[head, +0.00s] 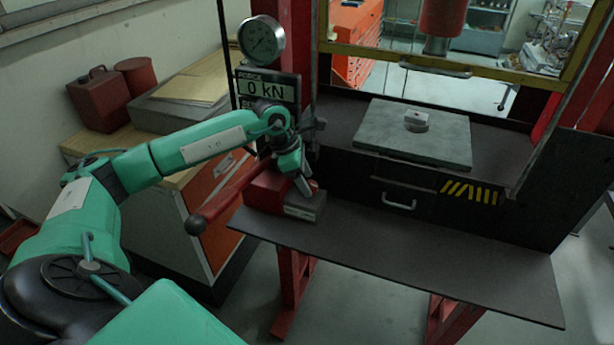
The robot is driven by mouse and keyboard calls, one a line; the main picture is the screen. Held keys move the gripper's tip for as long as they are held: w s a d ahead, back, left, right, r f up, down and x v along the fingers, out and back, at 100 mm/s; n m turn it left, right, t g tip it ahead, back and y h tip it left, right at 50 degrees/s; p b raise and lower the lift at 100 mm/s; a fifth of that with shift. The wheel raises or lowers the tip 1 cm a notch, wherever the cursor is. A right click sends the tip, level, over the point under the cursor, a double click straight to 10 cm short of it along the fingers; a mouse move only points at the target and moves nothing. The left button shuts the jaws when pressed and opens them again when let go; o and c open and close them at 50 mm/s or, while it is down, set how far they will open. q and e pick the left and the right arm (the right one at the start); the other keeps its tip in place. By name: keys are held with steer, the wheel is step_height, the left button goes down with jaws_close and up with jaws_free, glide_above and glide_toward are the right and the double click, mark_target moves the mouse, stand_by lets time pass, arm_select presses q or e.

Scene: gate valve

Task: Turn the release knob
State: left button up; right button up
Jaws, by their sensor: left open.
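My left gripper (304,186) points down at the red pump unit (266,192) on the left end of the press's dark shelf. It is open. A small reddish rounded part, perhaps the release knob (314,186), shows by its fingertips on top of the pump unit. The fingers partly hide it, and I cannot tell whether they touch it or stand around it. The pump's red lever (228,190) with a dark ball end slants down to the left, beside my wrist. My right gripper is not in view.
A round gauge (262,39) and a display (268,89) reading 0 kN stand above my left wrist. The front shelf (430,255) is clear to the right. A wooden-topped cabinet stands at left.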

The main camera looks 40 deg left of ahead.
arm_select(q)
steer(key=shift+x, duration=0.75)
steer(key=c, duration=1)
steer(key=shift+f+n+b, duration=0.1)
steer(key=shift+n+b, duration=0.2)
steer(key=shift+b, duration=0.1)
steer(key=shift+n+b, duration=0.35)
steer(key=shift+n, duration=0.05)
steer(key=o, duration=1)
